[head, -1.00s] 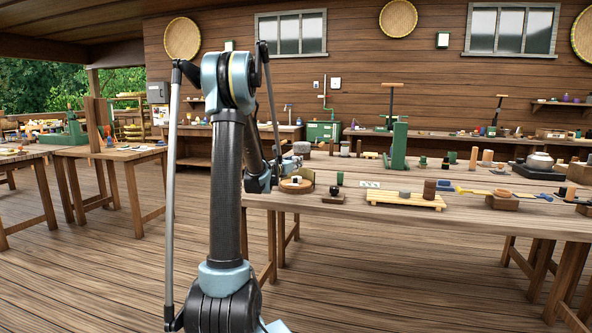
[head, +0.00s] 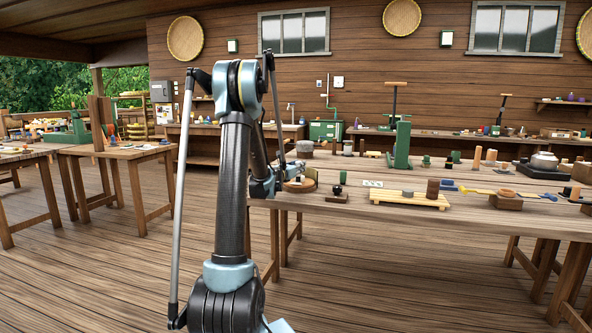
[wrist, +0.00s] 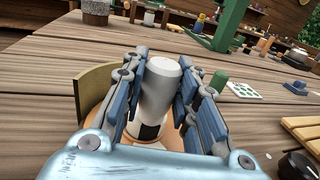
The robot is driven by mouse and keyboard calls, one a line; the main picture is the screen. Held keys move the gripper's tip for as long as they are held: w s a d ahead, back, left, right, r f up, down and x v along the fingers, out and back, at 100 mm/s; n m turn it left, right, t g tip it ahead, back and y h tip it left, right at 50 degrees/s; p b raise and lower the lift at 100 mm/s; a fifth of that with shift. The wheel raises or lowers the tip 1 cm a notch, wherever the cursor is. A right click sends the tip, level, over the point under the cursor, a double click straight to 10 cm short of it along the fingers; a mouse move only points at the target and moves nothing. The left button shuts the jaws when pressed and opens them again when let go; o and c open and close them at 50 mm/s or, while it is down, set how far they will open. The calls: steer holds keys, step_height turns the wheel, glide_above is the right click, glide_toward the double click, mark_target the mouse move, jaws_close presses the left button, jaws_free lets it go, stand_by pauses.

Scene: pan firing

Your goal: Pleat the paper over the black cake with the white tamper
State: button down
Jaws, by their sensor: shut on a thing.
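My gripper (wrist: 158,98) is shut on the white tamper (wrist: 163,76), a pale upright cylinder between its blue-grey finger pads in the wrist view. A dark patch (wrist: 149,131) shows at the tamper's lower end; I cannot tell whether it is the black cake or part of the tool. An orange-tan round board (wrist: 92,122) lies below, and it also shows in the head view (head: 299,187), beside my arm's end. The paper is not clearly visible. In the head view my arm hides most of the gripper.
A curved olive wall (wrist: 95,88) stands at the board's left. A green press (head: 402,146), a yellow slatted rack (head: 410,200) and a small black-knobbed stamp (head: 337,192) stand to the right on the table (head: 470,226). The table's front edge is close.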

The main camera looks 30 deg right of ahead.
steer(key=shift+f, duration=0.35)
stand_by(0.7)
steer(key=shift+r, duration=0.1)
stand_by(0.4)
steer(key=shift+r, duration=2.4)
